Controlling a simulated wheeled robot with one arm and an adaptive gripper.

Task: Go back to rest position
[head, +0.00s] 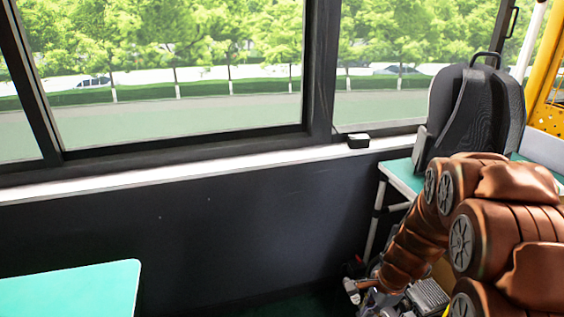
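My arm, in a brown padded cover, fills the lower right of the head view and bends downward. My gripper (362,291) seems to be at its lower end, near the bottom edge, small and partly cut off. Its fingers cannot be made out, so I cannot tell whether it is open or holds anything. A grey ribbed metal part (428,297) shows just right of it, partly hidden; I cannot tell what it belongs to.
A teal table top (75,290) is at lower left. A black seat (473,112) stands at right beside a teal surface (402,178). A small dark box (358,141) sits on the white window ledge (150,182). The dark wall (230,235) below is bare.

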